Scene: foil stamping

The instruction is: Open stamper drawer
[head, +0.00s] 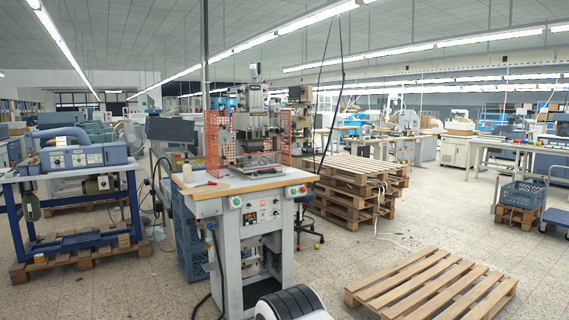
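The foil stamper (255,121) stands upright on a wood-topped grey cabinet, left of centre in the head view. Orange mesh guards (212,140) flank its head. Under the head is a flat metal plate or tray (258,169) at table level; I cannot tell whether this is the drawer or how far out it sits. The cabinet front (262,213) carries a red display and several buttons. Neither of my grippers is in view.
A wooden pallet (432,284) lies on the floor at the front right. Stacked pallets (345,190) stand right of the stamper. A blue-framed machine bench (75,190) stands left. Blue crates (190,245) sit beside the cabinet. Open floor lies at the far right front.

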